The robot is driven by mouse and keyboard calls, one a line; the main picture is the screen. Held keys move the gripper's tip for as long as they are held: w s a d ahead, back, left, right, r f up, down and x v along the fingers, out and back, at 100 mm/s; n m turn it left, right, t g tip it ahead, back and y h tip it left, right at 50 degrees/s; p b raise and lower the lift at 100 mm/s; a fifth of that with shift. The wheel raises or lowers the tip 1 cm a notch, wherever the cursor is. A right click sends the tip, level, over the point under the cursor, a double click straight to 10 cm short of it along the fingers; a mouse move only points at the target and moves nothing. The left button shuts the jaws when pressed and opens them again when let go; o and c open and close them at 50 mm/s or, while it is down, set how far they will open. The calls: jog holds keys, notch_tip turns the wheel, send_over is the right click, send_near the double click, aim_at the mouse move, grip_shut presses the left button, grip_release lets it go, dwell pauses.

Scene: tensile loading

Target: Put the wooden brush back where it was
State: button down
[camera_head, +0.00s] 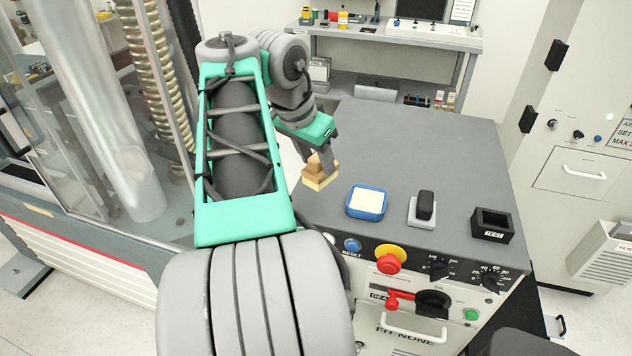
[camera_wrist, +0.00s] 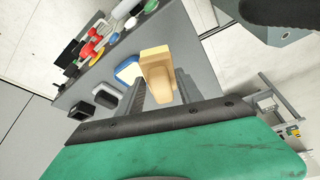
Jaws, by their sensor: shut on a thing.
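The wooden brush (camera_head: 319,172) is a tan block with a paler yellow underside. My gripper (camera_head: 322,158) is shut on it near the left edge of the grey cabinet top. In the wrist view the brush (camera_wrist: 157,72) sits between the two dark fingers of my gripper (camera_wrist: 160,88). Whether its underside touches the cabinet top or hangs just above it, I cannot tell.
On the grey cabinet top (camera_head: 420,135) stand a blue-rimmed dish (camera_head: 367,203) with a pale pad, a black-handled item on a white base (camera_head: 423,208) and a black open box (camera_head: 492,225). Knobs and a red button (camera_head: 388,264) line the front. The back of the top is clear.

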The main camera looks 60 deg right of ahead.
jog(key=d+f, duration=0.1)
jog(key=f, duration=0.1)
jog(key=w+d+f, duration=0.1)
jog(key=d+f, duration=0.1)
jog(key=f, duration=0.1)
jog(key=w+d+f, duration=0.1)
jog(key=d+f, duration=0.1)
jog(key=f, duration=0.1)
jog(key=shift+w+f, duration=0.2)
jog(key=shift+w, duration=0.05)
jog(key=shift+f, duration=0.35)
jog(key=shift+f+b, duration=0.1)
jog(key=shift+b, duration=0.2)
jog(key=shift+f, duration=0.15)
jog(key=c, duration=0.8)
grip_release()
jog(key=shift+o, duration=0.2)
